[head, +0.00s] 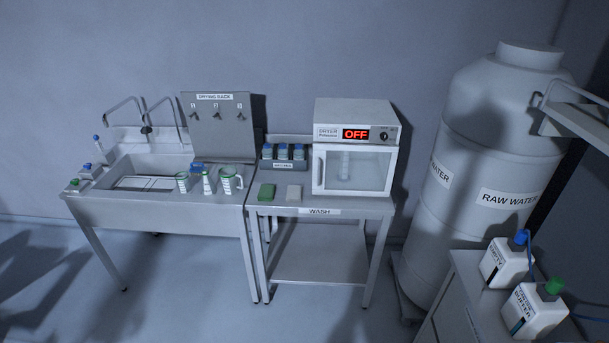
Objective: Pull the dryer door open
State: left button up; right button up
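The dryer (354,147) is a white box on the right half of the wash table. Its display (356,134) reads OFF in red, with a dark knob (383,135) to the right of it. The dryer door (356,171) has a glass pane and looks shut. A vertical handle (320,168) runs along the door's left edge. A pale upright shape shows dimly behind the glass. Neither of my grippers shows in the head view.
The wash table (283,210) also holds a green sponge (267,193), a pale block (294,192) and blue-capped bottles (283,152). A sink (150,168) stands left, a large raw water tank (490,160) right. Open floor lies in front.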

aim_at(318, 150)
jog(key=u, duration=0.6)
jog(key=i, duration=0.6)
jog(key=u, duration=0.65)
jog(key=i, duration=0.7)
jog(key=z, duration=0.4)
